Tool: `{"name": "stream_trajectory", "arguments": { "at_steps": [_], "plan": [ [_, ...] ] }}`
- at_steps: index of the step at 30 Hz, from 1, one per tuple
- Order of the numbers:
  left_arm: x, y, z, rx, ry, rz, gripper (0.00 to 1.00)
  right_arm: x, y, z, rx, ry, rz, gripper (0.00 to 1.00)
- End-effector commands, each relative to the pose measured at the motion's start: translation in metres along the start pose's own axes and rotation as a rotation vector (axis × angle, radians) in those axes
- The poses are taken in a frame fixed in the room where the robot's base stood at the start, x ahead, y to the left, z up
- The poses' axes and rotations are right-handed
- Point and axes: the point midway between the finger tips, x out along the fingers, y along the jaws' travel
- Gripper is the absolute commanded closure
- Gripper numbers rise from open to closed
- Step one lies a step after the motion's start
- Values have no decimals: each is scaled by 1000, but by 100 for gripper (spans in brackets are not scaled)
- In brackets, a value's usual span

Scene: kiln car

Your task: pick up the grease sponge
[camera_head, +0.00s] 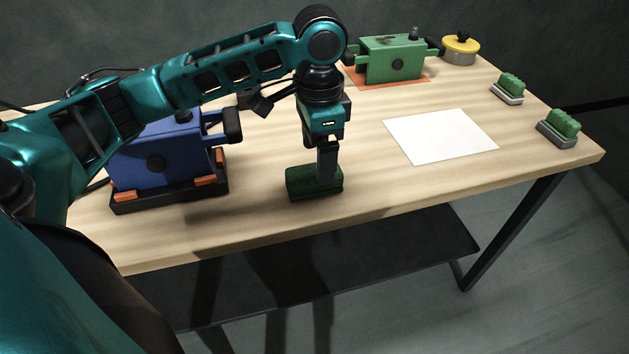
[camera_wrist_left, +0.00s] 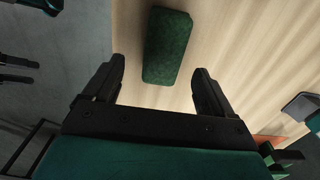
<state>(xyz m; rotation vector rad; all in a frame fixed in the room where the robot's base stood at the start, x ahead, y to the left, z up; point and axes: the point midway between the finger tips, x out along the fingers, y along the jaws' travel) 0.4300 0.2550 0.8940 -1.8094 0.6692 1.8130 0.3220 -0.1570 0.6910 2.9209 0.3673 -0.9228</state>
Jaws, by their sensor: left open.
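The grease sponge, a dark green block (camera_head: 299,183), lies on the wooden table near its front edge. My left gripper (camera_head: 327,178) points down at the sponge, and its finger hides part of the sponge in the head view. In the left wrist view the sponge (camera_wrist_left: 167,46) lies beyond and between the two open fingertips of my left gripper (camera_wrist_left: 160,75). Nothing is between the fingers, and I cannot tell how high they are above the table. My right gripper is not in view.
A blue machine (camera_head: 155,155) on a dark tray stands left of the sponge. A green machine (camera_head: 393,58), a yellow round object (camera_head: 460,48) and a white sheet (camera_head: 440,135) are farther back or right. Two green blocks on bases (camera_head: 510,88) (camera_head: 560,127) stand at the right edge.

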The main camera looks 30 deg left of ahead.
Motion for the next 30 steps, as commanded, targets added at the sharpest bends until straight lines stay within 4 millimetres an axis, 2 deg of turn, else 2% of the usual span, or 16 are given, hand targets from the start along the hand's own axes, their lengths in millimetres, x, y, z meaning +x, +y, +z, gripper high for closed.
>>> {"name": "stream_trajectory", "arguments": {
  "at_steps": [5, 14, 21, 23, 30],
  "plan": [
    [11, -1, 2, -1, 0, -1, 15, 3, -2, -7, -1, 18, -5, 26],
    [52, -4, 7, 0, 0, 0, 15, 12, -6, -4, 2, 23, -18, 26],
    [55, -4, 7, 0, 1, -2, 15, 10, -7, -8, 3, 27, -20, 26],
    [55, -4, 7, 0, 1, -2, 19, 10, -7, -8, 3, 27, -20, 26],
    [54, -4, 7, 0, 1, -2, 42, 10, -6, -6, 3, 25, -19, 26]
  ]
}}
